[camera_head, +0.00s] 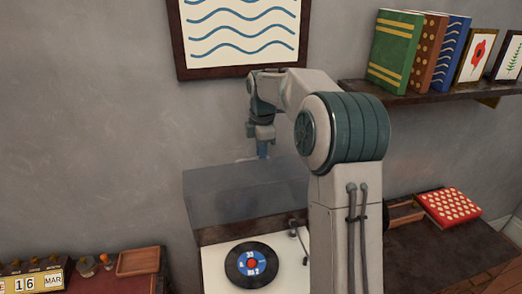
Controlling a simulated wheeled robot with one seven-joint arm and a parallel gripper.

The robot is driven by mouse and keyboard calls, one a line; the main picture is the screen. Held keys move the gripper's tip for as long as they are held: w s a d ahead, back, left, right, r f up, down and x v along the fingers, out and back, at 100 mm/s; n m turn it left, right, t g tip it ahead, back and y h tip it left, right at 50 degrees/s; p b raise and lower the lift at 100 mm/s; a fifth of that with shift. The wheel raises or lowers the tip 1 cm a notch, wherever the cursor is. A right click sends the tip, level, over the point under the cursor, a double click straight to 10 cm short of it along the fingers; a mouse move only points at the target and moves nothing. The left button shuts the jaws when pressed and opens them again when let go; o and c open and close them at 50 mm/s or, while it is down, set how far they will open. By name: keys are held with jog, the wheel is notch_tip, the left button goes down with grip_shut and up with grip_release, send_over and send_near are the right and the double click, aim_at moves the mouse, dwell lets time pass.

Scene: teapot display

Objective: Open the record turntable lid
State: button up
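The record turntable (215,262) stands at the bottom middle, with a white top, a black record with a blue and red label (252,264) and a tonearm (297,238). Its smoky see-through lid (230,198) stands raised at the back, and the record in front shows uncovered. My gripper (262,152) points down at the top edge of the lid, near its middle. I cannot tell whether it touches the lid or whether its fingers are open. My arm hides the right part of the turntable and lid.
A shelf (425,95) with books and small pictures is at the upper right. A framed wave picture (243,32) hangs above my gripper. A red patterned box (450,207) lies on the right. A calendar (35,281) and a wooden tray (138,262) are at lower left.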

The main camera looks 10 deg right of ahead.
grip_shut()
jog(key=shift+w+r, duration=0.1)
jog(key=w+p, duration=0.2)
jog(key=shift+w, duration=0.35)
grip_release()
